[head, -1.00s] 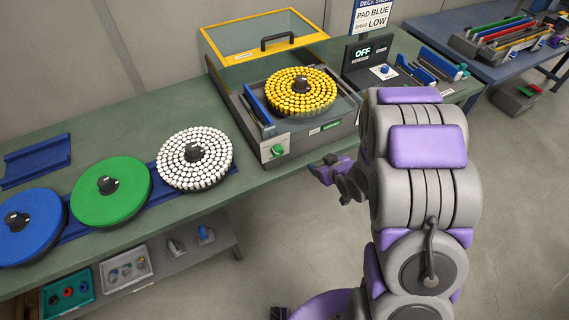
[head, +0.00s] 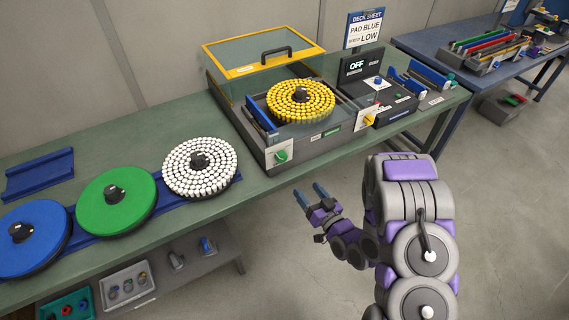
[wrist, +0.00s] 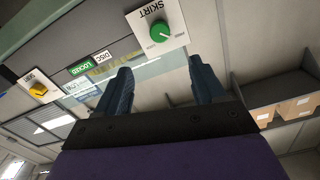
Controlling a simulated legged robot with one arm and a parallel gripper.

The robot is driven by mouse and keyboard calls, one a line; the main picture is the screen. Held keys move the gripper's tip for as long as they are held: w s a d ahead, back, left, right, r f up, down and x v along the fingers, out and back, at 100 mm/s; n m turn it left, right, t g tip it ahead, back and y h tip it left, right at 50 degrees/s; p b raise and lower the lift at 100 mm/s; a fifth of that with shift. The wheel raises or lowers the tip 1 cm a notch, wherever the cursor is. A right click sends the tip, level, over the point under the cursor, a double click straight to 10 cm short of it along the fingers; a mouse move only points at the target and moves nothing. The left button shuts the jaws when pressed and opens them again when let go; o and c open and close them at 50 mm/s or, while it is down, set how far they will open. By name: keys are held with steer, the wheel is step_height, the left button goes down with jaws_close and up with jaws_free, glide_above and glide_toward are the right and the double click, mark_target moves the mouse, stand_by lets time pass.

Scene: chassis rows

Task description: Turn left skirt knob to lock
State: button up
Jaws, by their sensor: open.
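The left skirt knob (head: 282,157) is green and sits on a white plate at the left of the grey machine's front face. In the wrist view the green knob (wrist: 161,31) shows beside the word SKIRT, with a pale mark on it. A yellow knob (head: 369,120) on another white plate is farther right; it also shows in the wrist view (wrist: 38,90). My gripper (head: 309,193) is open and empty, in front of the bench, below and right of the green knob. In the wrist view my fingers (wrist: 160,70) are apart, with the knob beyond them, untouched.
The machine holds a yellow-studded disc (head: 300,108) under a raised yellow-framed lid (head: 262,50). White (head: 200,174), green (head: 110,205) and blue (head: 25,228) discs lie along the bench. A green LOCKED label (wrist: 80,68) is between the knobs. Floor in front is clear.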

mark_target(283, 159)
steer(key=b+x, duration=0.3)
steer(key=x, duration=1)
steer(key=shift+w+a, duration=0.25)
steer(key=shift+a, duration=0.05)
steer(key=shift+w+a, duration=0.15)
steer(key=shift+w, duration=0.45)
steer(key=shift+w+a, duration=0.2)
steer(key=shift+a, duration=0.05)
steer(key=shift+a, duration=0.15)
steer(key=shift+c, duration=0.3)
steer(key=c, duration=1)
